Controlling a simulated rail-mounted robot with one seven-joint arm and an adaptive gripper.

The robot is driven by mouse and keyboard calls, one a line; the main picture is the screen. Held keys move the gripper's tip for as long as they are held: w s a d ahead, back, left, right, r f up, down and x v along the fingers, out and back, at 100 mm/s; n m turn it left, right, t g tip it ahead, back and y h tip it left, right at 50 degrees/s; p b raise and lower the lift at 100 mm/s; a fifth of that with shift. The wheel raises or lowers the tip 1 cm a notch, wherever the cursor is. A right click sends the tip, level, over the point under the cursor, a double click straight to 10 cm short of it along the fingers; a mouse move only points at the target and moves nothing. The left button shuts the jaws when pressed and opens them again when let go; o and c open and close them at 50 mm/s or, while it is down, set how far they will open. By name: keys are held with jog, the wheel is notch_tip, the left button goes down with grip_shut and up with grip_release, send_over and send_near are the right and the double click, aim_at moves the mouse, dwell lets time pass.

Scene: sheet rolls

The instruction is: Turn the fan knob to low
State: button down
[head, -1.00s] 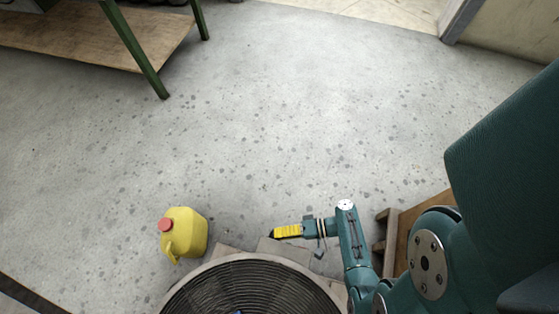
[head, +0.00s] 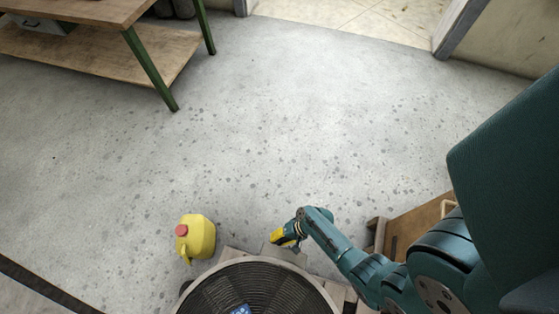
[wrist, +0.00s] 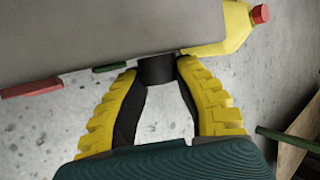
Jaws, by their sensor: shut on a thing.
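The fan (head: 255,285) is at the bottom of the head view, with a round dark grille, a pale rim and a blue centre. My gripper (head: 279,240) is beside its upper right rim, fingers pointing down and left. In the wrist view the fan's grey surface (wrist: 85,35) fills the upper left. A short dark knob (wrist: 157,70) stands out at its edge. My yellow fingers are closed around the knob, one tip on each side. No knob marking is visible, so its setting cannot be told.
A yellow jug (head: 196,238) with a red cap stands on the floor left of the fan. A wooden bench (head: 125,65) with green legs is at the upper left. A wooden piece (head: 410,230) is at the right. The middle floor is clear.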

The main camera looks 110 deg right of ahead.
jog(key=shift+g+y+p, duration=0.4)
jog(key=shift+g+p, duration=0.2)
jog(key=shift+a+f, duration=0.1)
jog(key=shift+f, duration=0.05)
jog(key=c, duration=0.6)
grip_release()
jog(key=shift+w, duration=0.1)
jog(key=shift+r, duration=0.2)
jog(key=v, duration=1.2)
jog(key=shift+w, duration=0.2)
